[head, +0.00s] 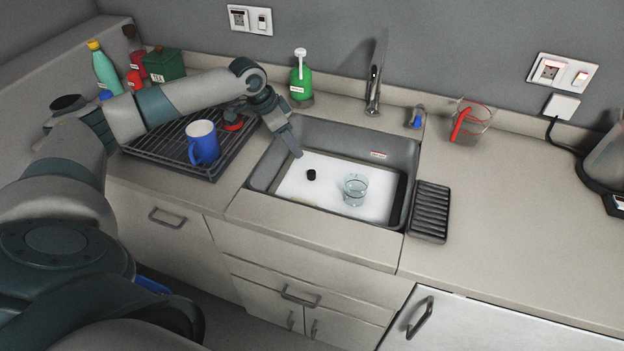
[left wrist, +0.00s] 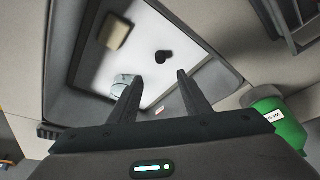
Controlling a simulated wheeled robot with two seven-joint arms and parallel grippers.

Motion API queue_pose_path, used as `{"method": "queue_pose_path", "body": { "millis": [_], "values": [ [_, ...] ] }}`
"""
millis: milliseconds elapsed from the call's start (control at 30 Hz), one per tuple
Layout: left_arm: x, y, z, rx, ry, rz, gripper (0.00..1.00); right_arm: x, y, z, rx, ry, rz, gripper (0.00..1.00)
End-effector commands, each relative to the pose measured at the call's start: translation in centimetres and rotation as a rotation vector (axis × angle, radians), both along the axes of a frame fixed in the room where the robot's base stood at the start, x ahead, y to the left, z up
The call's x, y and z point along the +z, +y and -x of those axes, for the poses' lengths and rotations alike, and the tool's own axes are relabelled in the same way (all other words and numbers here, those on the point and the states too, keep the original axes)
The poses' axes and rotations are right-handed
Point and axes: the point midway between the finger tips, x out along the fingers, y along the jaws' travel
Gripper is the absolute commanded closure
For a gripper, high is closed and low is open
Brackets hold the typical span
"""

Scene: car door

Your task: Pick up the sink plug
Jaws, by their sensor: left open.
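The sink plug (head: 311,175) is a small black piece on the white floor of the sink (head: 262,172), left of a clear glass (head: 355,190). In the left wrist view the plug (left wrist: 163,57) shows beyond the fingertips, apart from them. My left gripper (head: 297,152) points down over the left part of the sink, above and slightly left of the plug. In the left wrist view its two fingers (left wrist: 160,80) are spread with nothing between them. My right gripper is not in view.
A tan sponge (left wrist: 118,32) and the glass (left wrist: 124,85) lie near the plug in the sink. A faucet (head: 374,85) and green soap bottle (head: 300,80) stand behind. A rack with a blue mug (head: 203,143) is left; a black ribbed tray (head: 430,211) is right.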

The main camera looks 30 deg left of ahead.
Motion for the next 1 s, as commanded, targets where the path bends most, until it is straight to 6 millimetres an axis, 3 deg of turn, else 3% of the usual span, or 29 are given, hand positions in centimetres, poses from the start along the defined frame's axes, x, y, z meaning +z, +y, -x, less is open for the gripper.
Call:
{"method": "queue_pose_path", "body": {
  "millis": [633, 1000],
  "values": [
    [-9.4, -2.1, -3.3, 0.001, 0.003, 0.0, 0.56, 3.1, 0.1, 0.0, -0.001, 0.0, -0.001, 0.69],
    [-10.6, -2.2, -3.7, 0.0, 0.002, -0.001, 0.56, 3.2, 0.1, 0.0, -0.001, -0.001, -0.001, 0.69]
  ]
}}
